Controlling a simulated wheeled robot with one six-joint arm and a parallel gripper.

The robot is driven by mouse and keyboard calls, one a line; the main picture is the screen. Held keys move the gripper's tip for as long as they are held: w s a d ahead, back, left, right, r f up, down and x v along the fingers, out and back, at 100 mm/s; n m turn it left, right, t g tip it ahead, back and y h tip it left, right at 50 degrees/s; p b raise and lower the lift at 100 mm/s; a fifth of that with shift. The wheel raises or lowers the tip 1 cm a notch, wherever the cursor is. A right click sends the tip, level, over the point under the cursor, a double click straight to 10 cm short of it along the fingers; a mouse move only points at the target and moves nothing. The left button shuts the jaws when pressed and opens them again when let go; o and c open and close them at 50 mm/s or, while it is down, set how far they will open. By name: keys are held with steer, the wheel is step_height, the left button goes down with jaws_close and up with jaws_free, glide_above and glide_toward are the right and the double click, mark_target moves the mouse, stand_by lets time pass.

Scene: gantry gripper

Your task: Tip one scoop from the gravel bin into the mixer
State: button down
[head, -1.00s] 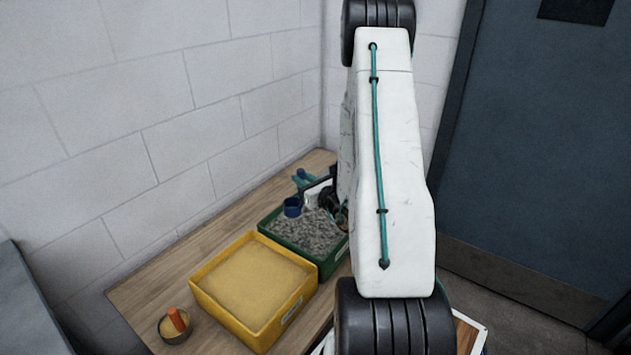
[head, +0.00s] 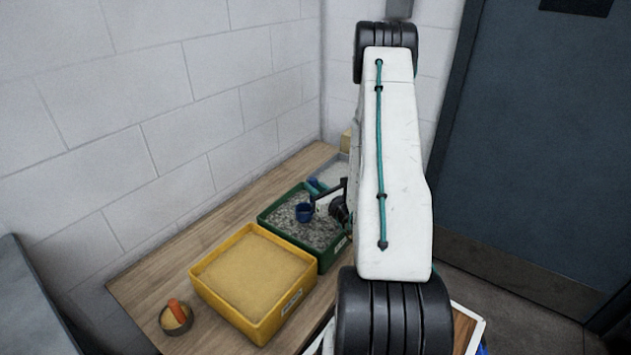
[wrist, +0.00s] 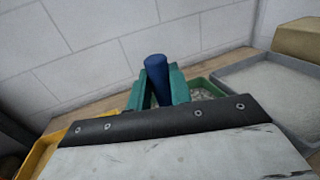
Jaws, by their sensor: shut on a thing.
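The gravel bin (head: 330,261) is a green box of grey gravel on the wooden bench in the head view. My gripper (head: 318,187) has teal fingers and is shut on the handle of a blue scoop (head: 304,212). The scoop's cup is over the gravel; I cannot tell whether it touches it or holds any. In the wrist view the blue handle (wrist: 157,68) stands up between the teal fingers (wrist: 158,92). The cup is hidden there. I cannot make out a mixer in either view.
A yellow bin of sand (head: 255,335) stands beside the gravel bin. A round tin with an orange stick (head: 177,318) is at the front left. A grey tray of pale material (wrist: 285,115) and a tan block (wrist: 302,38) lie beyond the gravel. A wall borders the bench.

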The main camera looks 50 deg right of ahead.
steer(key=shift+f, duration=4.25)
steer(key=shift+d, duration=3.4)
steer(key=a+r, duration=0.3)
steer(key=r, duration=1.2)
steer(key=shift+w+a+r, duration=0.15)
steer(key=shift+a+r, duration=0.05)
steer(key=shift+r, duration=0.2)
